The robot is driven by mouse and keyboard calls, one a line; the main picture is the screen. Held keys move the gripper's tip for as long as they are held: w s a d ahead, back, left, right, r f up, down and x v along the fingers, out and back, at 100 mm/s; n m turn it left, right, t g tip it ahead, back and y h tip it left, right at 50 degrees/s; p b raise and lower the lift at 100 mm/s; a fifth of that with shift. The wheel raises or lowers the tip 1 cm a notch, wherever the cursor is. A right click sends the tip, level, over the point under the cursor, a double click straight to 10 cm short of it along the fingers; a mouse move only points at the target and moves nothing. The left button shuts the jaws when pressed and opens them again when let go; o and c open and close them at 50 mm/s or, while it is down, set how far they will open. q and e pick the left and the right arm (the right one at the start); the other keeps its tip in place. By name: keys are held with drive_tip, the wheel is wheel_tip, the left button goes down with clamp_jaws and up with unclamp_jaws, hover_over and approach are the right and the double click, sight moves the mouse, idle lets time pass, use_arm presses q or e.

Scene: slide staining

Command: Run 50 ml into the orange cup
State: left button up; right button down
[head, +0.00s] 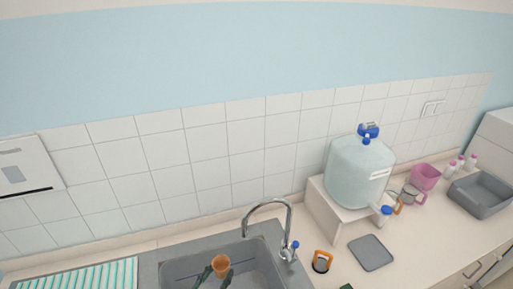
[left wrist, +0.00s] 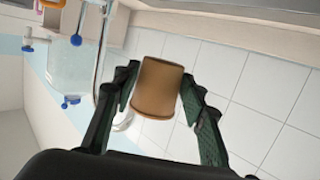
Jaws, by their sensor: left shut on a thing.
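The orange cup (head: 221,262) is held above the grey sink (head: 178,270) by my left gripper (head: 213,276). In the left wrist view the cup (left wrist: 157,88) sits between the two dark green fingers of that gripper (left wrist: 159,76), which is shut on it. The inside of the cup is not clear. The curved chrome tap (head: 268,203) is to the right of the cup. A big pale water bottle (head: 358,172) with a blue cap and a blue spigot (head: 383,212) lies on a white stand (head: 324,212). A dark green tip (head: 347,287) at the bottom edge may be my right gripper.
A grey mat (head: 371,252) and a small orange-and-dark object (head: 322,261) lie on the counter right of the sink. A pink jug (head: 426,176), clear vessels (head: 409,194) and a grey tub (head: 483,194) stand farther right. A striped rack (head: 85,277) is left of the sink.

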use_arm(q)
drive_tip(key=s+a+f+n+t+y+b, duration=0.1)
drive_tip(key=s+a+n+y, duration=0.3)
drive_tip(key=a, duration=0.5)
drive_tip(key=shift+s+f+n+t+y, duration=0.3)
drive_tip(key=shift+s+f+y, duration=0.55)
drive_tip(key=shift+s+y, duration=0.4)
